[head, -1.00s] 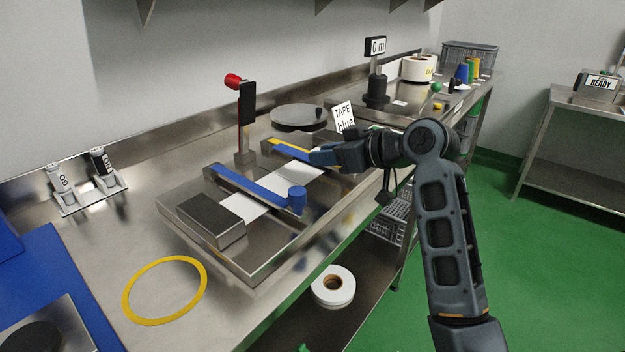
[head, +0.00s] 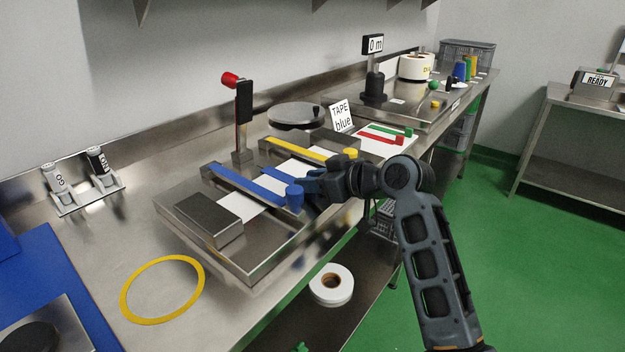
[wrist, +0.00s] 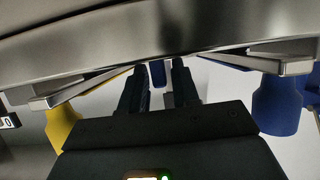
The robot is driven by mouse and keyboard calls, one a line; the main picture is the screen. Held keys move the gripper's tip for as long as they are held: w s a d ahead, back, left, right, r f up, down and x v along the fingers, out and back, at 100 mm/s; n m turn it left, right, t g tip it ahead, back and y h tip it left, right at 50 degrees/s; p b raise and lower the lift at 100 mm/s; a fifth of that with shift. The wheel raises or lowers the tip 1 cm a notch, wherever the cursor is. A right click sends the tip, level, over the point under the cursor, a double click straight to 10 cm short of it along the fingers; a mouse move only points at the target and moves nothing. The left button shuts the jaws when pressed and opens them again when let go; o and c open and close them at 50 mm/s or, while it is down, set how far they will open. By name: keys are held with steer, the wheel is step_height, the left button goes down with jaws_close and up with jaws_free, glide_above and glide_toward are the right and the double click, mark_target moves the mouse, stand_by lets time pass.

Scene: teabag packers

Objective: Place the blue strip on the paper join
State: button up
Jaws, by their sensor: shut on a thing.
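My gripper (head: 308,182) is shut on the blue strip (head: 283,179), which reaches out leftward from the fingers over the white paper (head: 299,166). The strip lies between the blue clamp bar (head: 243,185) and the yellow clamp bar (head: 292,149). In the wrist view, a small piece of the strip (wrist: 158,74) shows between my fingertips (wrist: 158,80). The paper join is not clearly visible. I cannot tell whether the strip touches the paper.
The blue knob (head: 295,197) and yellow knob (head: 351,154) stand close on either side of my gripper. A sheet with red (head: 381,136) and green strips (head: 391,130) lies behind, near the "TAPE blue" sign (head: 342,116). A dark block (head: 208,216) sits at the station's near left.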

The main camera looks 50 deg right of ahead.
steer(key=o, duration=1)
steer(key=shift+r, duration=0.15)
steer(key=v, duration=1.2)
